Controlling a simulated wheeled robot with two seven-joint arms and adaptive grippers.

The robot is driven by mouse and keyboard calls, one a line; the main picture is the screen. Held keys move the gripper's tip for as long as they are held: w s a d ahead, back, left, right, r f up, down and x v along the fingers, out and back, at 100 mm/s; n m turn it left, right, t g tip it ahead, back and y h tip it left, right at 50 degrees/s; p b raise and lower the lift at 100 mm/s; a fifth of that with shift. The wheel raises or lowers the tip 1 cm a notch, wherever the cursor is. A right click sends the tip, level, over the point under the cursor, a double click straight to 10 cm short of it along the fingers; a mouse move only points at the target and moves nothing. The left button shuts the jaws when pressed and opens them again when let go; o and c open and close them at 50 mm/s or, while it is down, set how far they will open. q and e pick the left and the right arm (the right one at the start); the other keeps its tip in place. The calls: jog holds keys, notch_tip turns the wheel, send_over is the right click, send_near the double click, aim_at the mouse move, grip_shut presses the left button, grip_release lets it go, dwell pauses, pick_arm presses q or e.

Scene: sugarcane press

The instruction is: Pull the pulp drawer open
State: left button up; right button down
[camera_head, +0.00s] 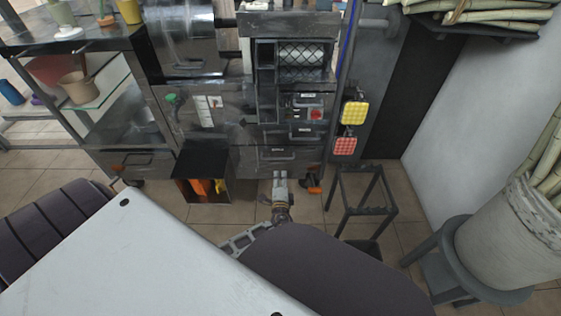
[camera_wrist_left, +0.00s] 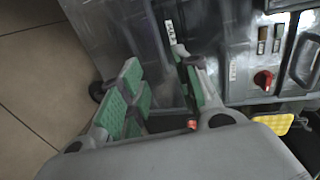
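The pulp drawer (camera_head: 295,155) is the low drawer front at the bottom of the press cabinet, with a dark bar handle and a small label. It looks shut, flush with the cabinet. My left gripper (camera_head: 280,175) is just in front of and below this handle in the head view. In the left wrist view the left gripper (camera_wrist_left: 157,66) is open, its green-padded fingers apart, near a grey front with a white label (camera_wrist_left: 169,26). I cannot tell whether the fingers touch the handle, which the right finger partly hides. My right gripper is not in view.
A black open box (camera_head: 205,162) with orange items stands left of the drawer. A dark metal stool frame (camera_head: 362,193) stands right. A round stool bears a bucket of cane (camera_head: 510,225). Tiled floor is free before the cabinet.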

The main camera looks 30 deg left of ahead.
pick_arm(q)
jog(key=shift+w, duration=0.15)
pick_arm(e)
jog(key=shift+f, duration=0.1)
